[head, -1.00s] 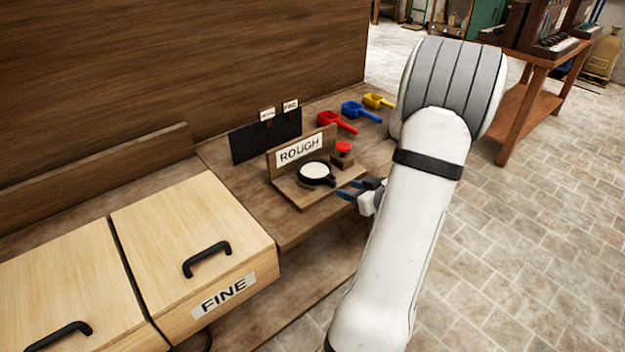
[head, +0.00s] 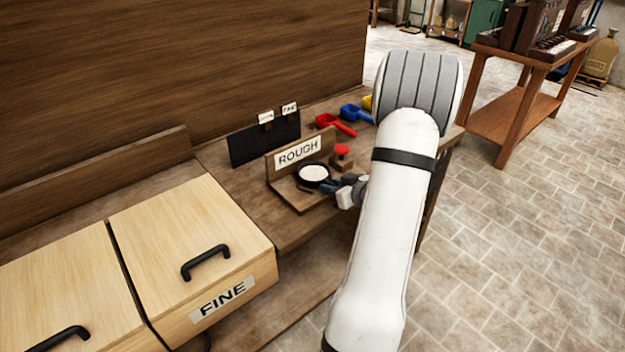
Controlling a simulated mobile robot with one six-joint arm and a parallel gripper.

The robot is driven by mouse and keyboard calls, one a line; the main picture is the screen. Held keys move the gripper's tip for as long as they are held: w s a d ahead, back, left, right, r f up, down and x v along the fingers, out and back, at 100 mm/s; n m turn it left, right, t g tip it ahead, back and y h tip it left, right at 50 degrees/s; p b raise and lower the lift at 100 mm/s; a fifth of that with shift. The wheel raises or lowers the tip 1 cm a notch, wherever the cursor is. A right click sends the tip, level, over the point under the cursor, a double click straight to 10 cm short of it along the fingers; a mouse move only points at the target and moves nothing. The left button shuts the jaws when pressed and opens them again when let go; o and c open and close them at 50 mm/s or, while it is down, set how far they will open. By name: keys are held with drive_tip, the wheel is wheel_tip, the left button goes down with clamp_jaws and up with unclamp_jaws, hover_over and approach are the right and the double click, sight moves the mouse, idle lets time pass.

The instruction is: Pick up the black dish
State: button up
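The black dish (head: 313,184) is small and round, with pale contents. It sits on a wooden stand (head: 290,191) in front of a board labelled ROUGH. My gripper (head: 330,186) is at the right side of the dish, its dark fingers reaching toward the rim. The fingers overlap the dish's right edge in the picture. I cannot tell whether they touch it or how far apart they are.
A red button on a wooden block (head: 342,164) stands just behind my gripper. Red (head: 335,124) and blue (head: 356,113) scoops lie farther back; a yellow one is mostly hidden by my arm. A dark board (head: 265,142) stands behind the ROUGH board. A FINE bin (head: 190,240) is at left.

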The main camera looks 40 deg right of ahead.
clamp_jaws()
